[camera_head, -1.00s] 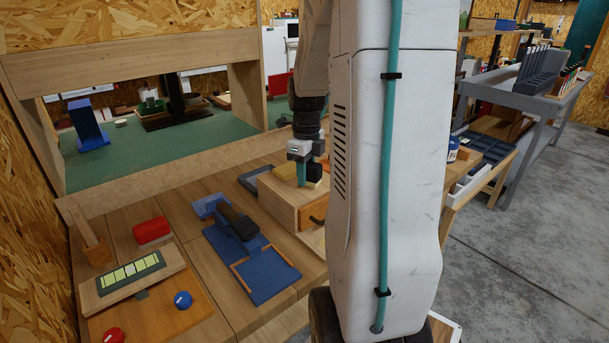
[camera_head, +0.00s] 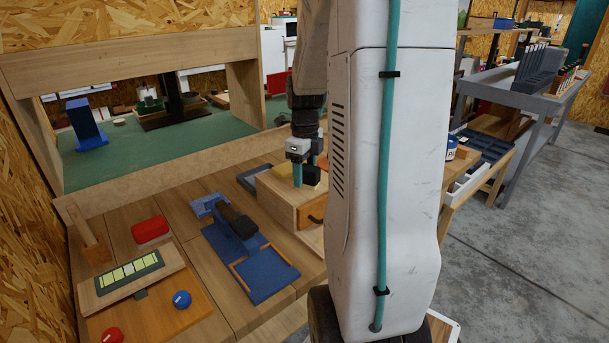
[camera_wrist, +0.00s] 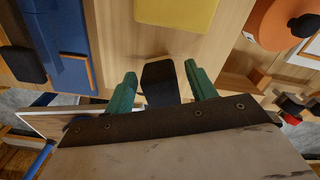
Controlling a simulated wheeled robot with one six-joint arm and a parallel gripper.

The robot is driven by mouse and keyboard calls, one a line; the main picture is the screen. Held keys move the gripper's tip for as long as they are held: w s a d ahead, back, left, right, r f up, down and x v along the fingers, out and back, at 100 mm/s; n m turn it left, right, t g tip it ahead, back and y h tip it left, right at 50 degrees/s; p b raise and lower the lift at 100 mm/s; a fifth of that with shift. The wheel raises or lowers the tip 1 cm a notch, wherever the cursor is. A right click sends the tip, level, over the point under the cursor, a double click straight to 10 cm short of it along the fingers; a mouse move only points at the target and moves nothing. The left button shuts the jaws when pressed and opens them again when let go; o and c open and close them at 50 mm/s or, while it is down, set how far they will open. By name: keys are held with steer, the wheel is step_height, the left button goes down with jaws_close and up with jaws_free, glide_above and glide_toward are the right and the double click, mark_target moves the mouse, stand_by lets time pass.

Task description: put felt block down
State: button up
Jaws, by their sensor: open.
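A dark block, which looks like the felt block (camera_head: 312,175), is at the top of the wooden drawer box (camera_head: 279,202). My gripper (camera_head: 307,170) points down over that box, with its teal fingers on either side of the block. In the wrist view, the block (camera_wrist: 160,84) stands between the open fingers (camera_wrist: 160,72), with a narrow gap on each side. I cannot tell whether its underside rests fully on the box. A yellow pad (camera_wrist: 176,12) lies just beyond it in the wrist view.
Left of the box are a blue tray (camera_head: 262,271) and a dark-handled tool (camera_head: 238,221). A red case (camera_head: 150,229) and a tilted board (camera_head: 92,297) stand farther left. An orange round thing (camera_wrist: 270,25) is at the upper right of the wrist view.

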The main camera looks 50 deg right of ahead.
mark_target(305, 166)
step_height(305, 166, up, 11)
steer(key=shift+f, duration=0.2)
steer(key=s+a+r+n, duration=0.1)
steer(key=s+a+n, duration=0.1)
steer(key=a+n, duration=0.75)
steer(key=s+a+r+n, duration=0.2)
steer(key=a+n, duration=0.6)
steer(key=a, duration=0.2)
steer(key=s+a+f+n+t, duration=0.1)
steer(key=s+a+f+n, duration=0.2)
steer(key=s+a+n, duration=0.6)
steer(key=a+n, duration=0.1)
steer(key=n, duration=0.6)
steer(key=shift+s+a+n, duration=0.3)
steer(key=shift+a+n, duration=0.05)
steer(key=shift+a, duration=0.05)
steer(key=shift+o, duration=0.4)
steer(key=shift+d+f, duration=0.1)
